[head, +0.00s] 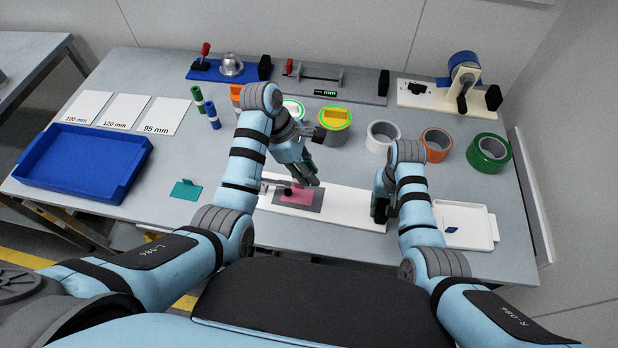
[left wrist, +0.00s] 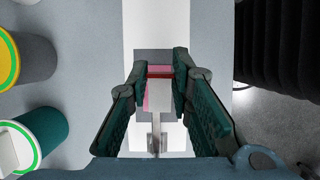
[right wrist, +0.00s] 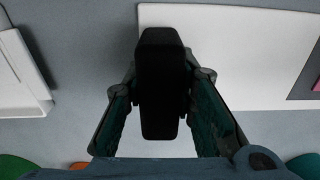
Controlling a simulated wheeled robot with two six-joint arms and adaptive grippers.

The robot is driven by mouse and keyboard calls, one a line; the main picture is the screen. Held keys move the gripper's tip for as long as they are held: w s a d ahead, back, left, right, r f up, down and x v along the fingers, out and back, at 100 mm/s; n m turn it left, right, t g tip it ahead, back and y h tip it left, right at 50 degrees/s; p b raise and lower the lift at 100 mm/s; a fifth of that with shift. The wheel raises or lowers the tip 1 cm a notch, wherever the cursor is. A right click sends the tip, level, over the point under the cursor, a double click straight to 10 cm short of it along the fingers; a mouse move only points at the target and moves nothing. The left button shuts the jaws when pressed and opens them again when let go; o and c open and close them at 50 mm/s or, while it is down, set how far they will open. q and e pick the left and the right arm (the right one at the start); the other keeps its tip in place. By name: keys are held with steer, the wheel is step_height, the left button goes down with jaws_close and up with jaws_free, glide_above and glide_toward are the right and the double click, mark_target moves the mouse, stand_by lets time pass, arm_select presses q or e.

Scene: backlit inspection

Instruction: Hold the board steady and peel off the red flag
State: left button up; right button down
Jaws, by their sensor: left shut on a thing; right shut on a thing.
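The long white board (head: 345,207) lies near the front middle of the table. A dark grey patch (head: 317,203) on it carries a pink film (head: 297,196). My left gripper (head: 310,182) is above the film. In the left wrist view the red flag (left wrist: 160,72) stands between its fingertips, and the gripper is shut on it; the pink film (left wrist: 157,97) shows beneath. My right gripper (head: 381,203) is at the board's right end, shut on a black block (head: 379,214). The right wrist view shows that block (right wrist: 161,85) between its fingers.
A white tray (head: 485,236) with a small blue piece stands to the right of the board. A blue tray (head: 60,182) lies at the far left, with a teal piece (head: 185,190) nearer. Tape rolls (head: 489,153) and cans (head: 335,130) stand behind the board.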

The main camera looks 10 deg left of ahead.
steer(key=c, duration=1.2)
jaws_free()
steer(key=shift+c, duration=0.2)
